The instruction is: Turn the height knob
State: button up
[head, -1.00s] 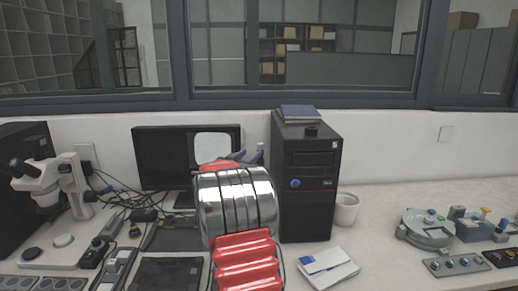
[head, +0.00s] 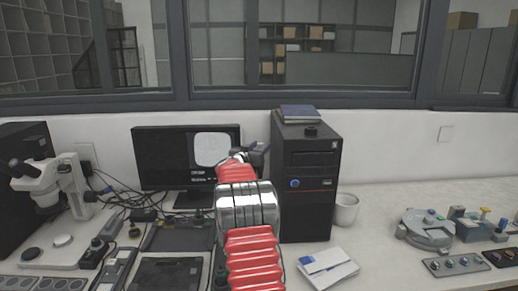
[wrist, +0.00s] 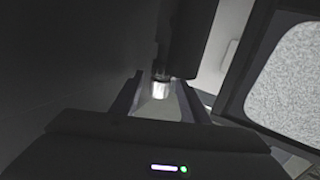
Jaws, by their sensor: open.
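My gripper (head: 255,153) is at the end of my red and silver arm, in front of the wall between the monitor and the black tower. It is small and partly hidden by the arm in the head view. In the wrist view my gripper (wrist: 162,84) is open, its two dark fingers apart. A small bright metallic cylinder (wrist: 160,88) shows between them, below a dark upright block; I cannot tell whether it is held or touched. The black tower (head: 306,210) carries a blue round knob (head: 294,183) on its front. I cannot tell which part is the height knob.
The monitor (head: 160,160) stands left of my arm; its speckled screen also fills the right of the wrist view (wrist: 290,85). A microscope (head: 50,185) and cables lie farther left.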

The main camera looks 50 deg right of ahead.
jog(key=shift+c, duration=0.2)
grip_shut()
dwell(0.3)
jog(key=shift+r+n+t+y, duration=0.15)
jog(key=shift+n+t+y, duration=0.15)
jog(key=shift+n+t, duration=0.45)
jog(key=shift+r+n+t+y, duration=0.15)
jog(key=shift+n+t+y, duration=0.25)
jog(key=shift+t, duration=0.65)
jog(key=shift+f+n+t, duration=0.15)
jog(key=shift+n+t, duration=0.3)
jog(key=shift+t, duration=0.15)
jog(key=shift+o, duration=0.2)
grip_release()
jog(key=shift+f, duration=0.1)
